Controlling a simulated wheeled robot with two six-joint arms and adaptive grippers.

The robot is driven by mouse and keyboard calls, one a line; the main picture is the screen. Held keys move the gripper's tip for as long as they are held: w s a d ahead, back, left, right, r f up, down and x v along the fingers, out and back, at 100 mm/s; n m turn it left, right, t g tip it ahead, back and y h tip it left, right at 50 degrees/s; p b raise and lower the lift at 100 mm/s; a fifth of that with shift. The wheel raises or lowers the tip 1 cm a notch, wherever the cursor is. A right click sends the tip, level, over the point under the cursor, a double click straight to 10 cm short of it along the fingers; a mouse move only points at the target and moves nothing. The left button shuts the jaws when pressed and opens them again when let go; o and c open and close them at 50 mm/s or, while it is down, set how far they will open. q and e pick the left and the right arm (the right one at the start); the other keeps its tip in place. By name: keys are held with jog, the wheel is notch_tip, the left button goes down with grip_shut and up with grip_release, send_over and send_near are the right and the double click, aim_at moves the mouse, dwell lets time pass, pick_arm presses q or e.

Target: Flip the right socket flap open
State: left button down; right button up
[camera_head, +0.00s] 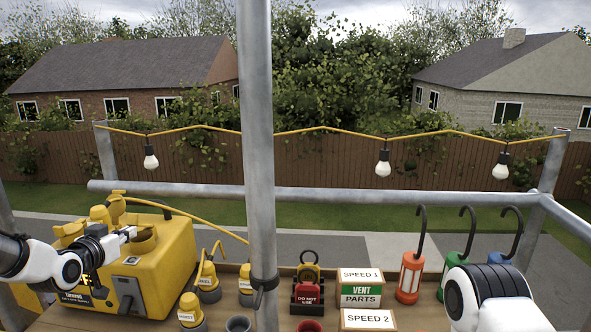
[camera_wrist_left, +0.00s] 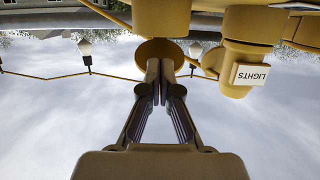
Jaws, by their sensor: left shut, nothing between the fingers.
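The yellow power box (camera_head: 165,265) stands at the left of the table in the head view, with several yellow sockets and caps on top. My left gripper (camera_head: 130,233) is shut and empty at the rightmost round yellow socket (camera_head: 146,243). In the upside-down left wrist view, my left fingertips (camera_wrist_left: 160,72) are together in front of a round yellow disc (camera_wrist_left: 148,47), which seems to be the flap. I cannot tell whether they touch it. A yellow plug labelled LIGHTS (camera_wrist_left: 238,30) is beside it. My right gripper is out of view.
Yellow plugs (camera_head: 208,283), a red lockout device (camera_head: 307,290), a VENT PARTS box (camera_head: 361,290) and hooked lamps (camera_head: 409,275) stand to the right.

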aim_at(131, 221)
pick_arm(q)
jog(key=shift+w, duration=0.15)
jog(key=x, duration=0.2)
jog(key=shift+w+f, duration=0.2)
jog(key=shift+w, duration=0.1)
jog(key=shift+w+r, duration=0.1)
jog(key=shift+r, duration=0.3)
jog(key=shift+w+d+f, duration=0.1)
jog(key=shift+w, duration=0.95)
jog(key=shift+w+d+r+p, duration=0.1)
jog(key=shift+w+p, duration=0.1)
jog(key=shift+w, duration=0.4)
jog(key=shift+w+d+r+p, duration=0.1)
jog(key=shift+w+r+p, duration=0.1)
jog(key=shift+w, duration=0.4)
jog(key=shift+v, duration=2.3)
jog(key=shift+r+p+v, duration=0.15)
jog(key=shift+p+v, duration=0.25)
jog(key=shift+v, duration=0.85)
jog(key=shift+r+p+v, duration=0.2)
jog(key=shift+p+v, duration=0.15)
jog(key=shift+v, duration=0.85)
jog(key=shift+a, duration=0.15)
